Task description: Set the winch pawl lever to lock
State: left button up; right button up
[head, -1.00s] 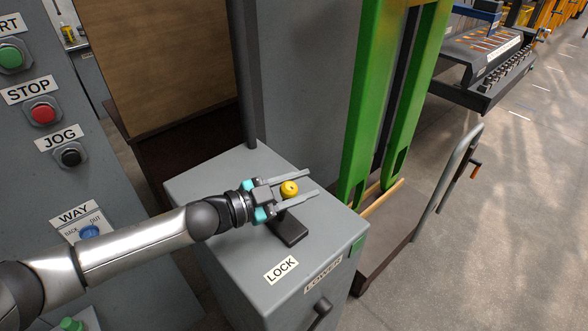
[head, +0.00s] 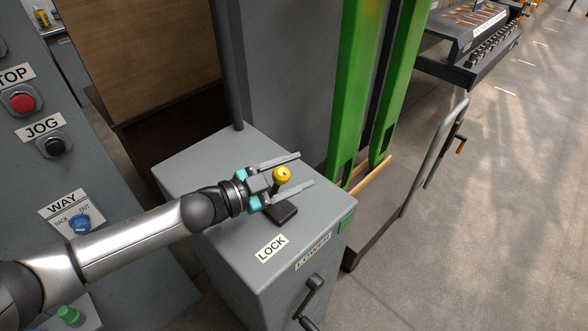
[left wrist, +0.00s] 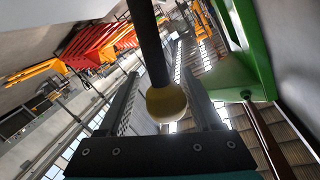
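The pawl lever is a short dark stem with a yellow ball knob (head: 281,174), rising from a dark base plate (head: 284,213) on top of a grey cabinet. A LOCK label (head: 271,249) lies on the cabinet top, nearer me than the plate. My left gripper (head: 306,169) is open, its two fingers either side of the lever, with gaps visible. In the left wrist view the knob (left wrist: 166,104) and dark stem show between the fingers (left wrist: 160,76). I cannot tell whether either finger touches the stem. My right gripper is not in view.
A LOWER label (head: 313,252) and a dark crank handle (head: 311,300) are on the cabinet's front. A dark post (head: 227,65) stands behind it and a green mast (head: 352,90) to its right. A control panel with buttons (head: 54,146) is at left.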

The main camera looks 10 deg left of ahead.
pick_arm(q)
jog(key=shift+o, duration=0.4)
jog(key=shift+w+a, duration=0.1)
jog(key=b+v, duration=0.1)
jog(key=v, duration=1.4)
jog(key=shift+s, duration=0.2)
